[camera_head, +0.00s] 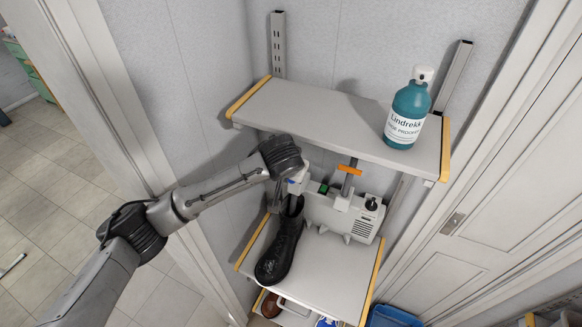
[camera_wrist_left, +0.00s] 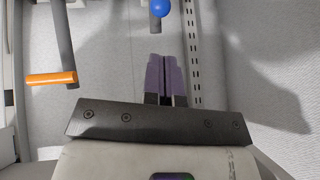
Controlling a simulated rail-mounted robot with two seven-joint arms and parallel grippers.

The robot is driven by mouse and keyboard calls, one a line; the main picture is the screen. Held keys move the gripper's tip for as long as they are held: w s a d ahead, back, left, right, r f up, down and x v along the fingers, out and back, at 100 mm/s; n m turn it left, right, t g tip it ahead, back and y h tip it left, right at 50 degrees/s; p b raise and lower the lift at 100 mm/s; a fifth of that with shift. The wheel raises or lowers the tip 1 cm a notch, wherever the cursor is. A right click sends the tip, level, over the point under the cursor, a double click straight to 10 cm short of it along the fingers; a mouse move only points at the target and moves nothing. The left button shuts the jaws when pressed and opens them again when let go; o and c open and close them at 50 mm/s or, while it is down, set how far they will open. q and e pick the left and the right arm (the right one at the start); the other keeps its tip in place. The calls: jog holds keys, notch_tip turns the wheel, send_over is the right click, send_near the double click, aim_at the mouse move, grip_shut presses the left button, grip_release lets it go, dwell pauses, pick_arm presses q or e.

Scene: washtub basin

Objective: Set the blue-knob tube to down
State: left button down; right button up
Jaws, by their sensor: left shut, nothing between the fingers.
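The blue knob (camera_wrist_left: 161,8) shows at the top edge of the left wrist view, on a short grey tube (camera_wrist_left: 155,25). My left gripper (camera_wrist_left: 163,58) is shut and empty, its purple fingertips pointing toward the blue knob with a gap between. An orange knob (camera_wrist_left: 50,78) on another grey tube is to the left; it also shows in the head view (camera_head: 350,170), above the white appliance (camera_head: 342,215).
An upper shelf (camera_head: 300,115) overhangs the appliance and carries a teal spray bottle (camera_head: 407,110). A black boot (camera_head: 279,250) is on the lower shelf (camera_head: 335,278), in front of the appliance. A blue bin (camera_head: 393,317) is at the bottom.

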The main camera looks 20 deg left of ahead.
pick_arm(q)
jog(key=shift+p+x, duration=1.05)
jog(key=shift+x, duration=3.15)
pick_arm(e)
jog(key=shift+a+r, duration=0.15)
jog(key=shift+r, duration=1.05)
pick_arm(q)
jog(key=shift+d, duration=0.1)
